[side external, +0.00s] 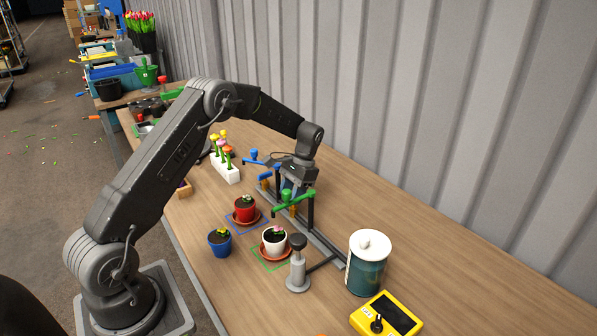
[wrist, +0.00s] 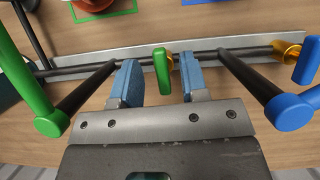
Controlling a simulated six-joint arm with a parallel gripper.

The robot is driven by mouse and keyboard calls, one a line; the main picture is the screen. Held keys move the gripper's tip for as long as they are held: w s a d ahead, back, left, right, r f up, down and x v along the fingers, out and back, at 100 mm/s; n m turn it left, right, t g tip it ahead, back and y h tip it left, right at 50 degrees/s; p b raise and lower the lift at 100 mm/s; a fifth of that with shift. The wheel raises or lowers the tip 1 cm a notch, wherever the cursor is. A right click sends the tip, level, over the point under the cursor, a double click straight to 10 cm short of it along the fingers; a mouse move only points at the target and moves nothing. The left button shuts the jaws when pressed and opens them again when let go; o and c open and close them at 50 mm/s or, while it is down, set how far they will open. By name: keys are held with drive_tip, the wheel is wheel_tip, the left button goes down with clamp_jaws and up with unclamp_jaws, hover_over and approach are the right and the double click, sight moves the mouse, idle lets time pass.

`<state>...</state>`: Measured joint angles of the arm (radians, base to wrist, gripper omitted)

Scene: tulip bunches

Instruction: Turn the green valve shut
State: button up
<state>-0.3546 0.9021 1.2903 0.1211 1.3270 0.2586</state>
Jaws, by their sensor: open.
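In the wrist view, the green valve's lever (wrist: 162,74) stands upright in the picture, crossing the line of the dark pipe (wrist: 228,56) behind it. My gripper (wrist: 158,86) is open, with one blue finger pad on each side of the lever. A gap shows on both sides, so neither pad appears to touch it. In the side view, my gripper (side external: 293,188) is low among the pipe stands, and the lever between its fingers is hard to make out there.
A blue lever (wrist: 303,60) on a brass valve (wrist: 288,48) sits to the right.

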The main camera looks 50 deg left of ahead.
drive_tip(key=v, duration=1.2)
drive_tip(key=shift+r, duration=0.25)
drive_tip(key=s+d+r+t+y, duration=0.1)
drive_tip(key=s+d+r+t, duration=0.4)
drive_tip(key=s+d+r, duration=0.75)
drive_tip(key=s+d+t, duration=0.2)
drive_tip(key=s+d, duration=0.1)
drive_tip(key=s, duration=0.5)
drive_tip(key=s+d+f+t, duration=0.1)
drive_tip(key=s+d+t, duration=0.2)
drive_tip(key=s, duration=0.6)
drive_tip(key=shift+s+d+f+h, duration=0.3)
drive_tip(key=shift+s+h, duration=0.05)
drive_tip(key=shift+h, duration=0.05)
